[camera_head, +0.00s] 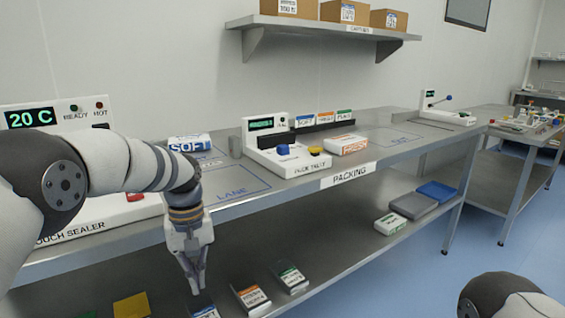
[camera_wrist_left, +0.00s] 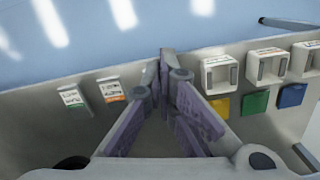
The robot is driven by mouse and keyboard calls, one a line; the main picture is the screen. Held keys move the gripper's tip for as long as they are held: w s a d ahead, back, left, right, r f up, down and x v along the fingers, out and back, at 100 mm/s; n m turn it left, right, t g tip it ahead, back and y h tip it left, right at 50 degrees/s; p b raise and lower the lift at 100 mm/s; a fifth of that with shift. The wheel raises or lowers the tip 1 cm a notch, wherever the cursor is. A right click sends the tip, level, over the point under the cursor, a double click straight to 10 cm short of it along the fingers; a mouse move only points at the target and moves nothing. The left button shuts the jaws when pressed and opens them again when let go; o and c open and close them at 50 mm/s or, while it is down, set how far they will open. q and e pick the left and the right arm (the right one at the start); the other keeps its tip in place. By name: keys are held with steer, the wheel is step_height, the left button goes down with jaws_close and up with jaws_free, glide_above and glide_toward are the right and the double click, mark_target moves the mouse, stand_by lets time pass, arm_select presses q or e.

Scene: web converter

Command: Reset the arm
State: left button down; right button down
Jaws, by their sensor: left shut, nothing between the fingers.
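My left arm comes in from the left in the head view, and its left gripper (camera_head: 197,287) points down in front of the bench edge. Its fingers are shut with nothing between them. In the left wrist view the closed left gripper (camera_wrist_left: 166,60) shows its fingers meeting near the middle. Only a rounded part of my right arm shows at the lower right of the head view. My right gripper is out of view.
The lower shelf (camera_head: 340,238) holds several small packs and a blue tray (camera_head: 437,191). A wall shelf (camera_head: 330,27) holds cartons. Blue floor is clear at right.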

arm_select(q)
steer(key=s+a+f+m+g+p, duration=0.1)
steer(key=s+a+f+m, duration=0.1)
steer(key=s+f, duration=1.9)
steer(key=s+a+r+m, duration=0.1)
steer(key=s, duration=1.3)
steer(key=s+a+r+m+p, duration=0.1)
steer(key=s, duration=1.3)
steer(key=shift+a+r+g, duration=0.3)
steer(key=shift+a, duration=0.1)
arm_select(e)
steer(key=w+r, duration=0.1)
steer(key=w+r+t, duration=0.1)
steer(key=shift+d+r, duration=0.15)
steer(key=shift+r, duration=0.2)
